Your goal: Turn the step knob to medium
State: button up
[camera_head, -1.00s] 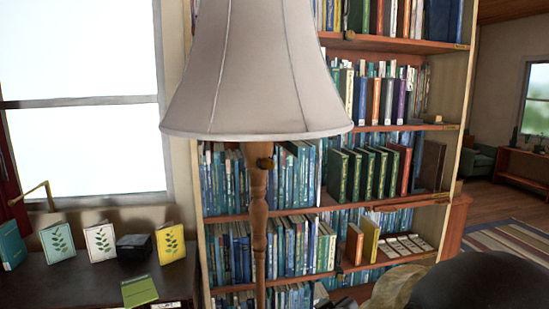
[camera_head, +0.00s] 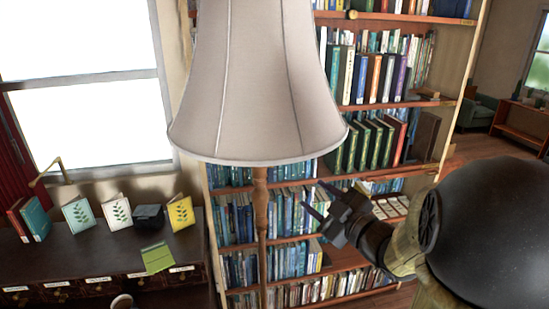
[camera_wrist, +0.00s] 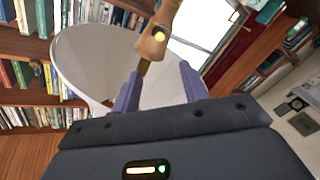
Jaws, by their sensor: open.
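A floor lamp with a pale shade (camera_head: 258,85) and a turned wooden post (camera_head: 260,215) stands in front of the bookcase. In the wrist view the lamp looks upside down, with its shade (camera_wrist: 85,60) at left and its post (camera_wrist: 165,22) at the top. A small round brass-coloured knob (camera_wrist: 159,35) sits on the post; its setting cannot be read. In the head view the shade's lower edge hides the knob. My gripper (camera_head: 312,198) is to the right of the post. Its fingers (camera_wrist: 160,88) are open, empty and apart from the knob.
A tall bookcase (camera_head: 449,142) full of books stands behind the lamp. A dark desk (camera_head: 90,262) with small upright books, a black box (camera_head: 148,217) and a green card (camera_head: 157,258) is at left under the window. Open floor shows at far right.

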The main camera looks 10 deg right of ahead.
aim_at(272, 165)
jog(key=shift+w, duration=0.1)
jog(key=p+x, duration=0.5)
jog(key=x, duration=1.1)
jog(key=shift+w+a+p, duration=0.15)
jog(key=shift+p, duration=0.2)
jog(key=shift+w+a+f, duration=0.1)
jog(key=shift+w+a, duration=0.1)
jog(key=shift+w, duration=0.25)
jog(key=shift+s, duration=0.15)
grip_shut()
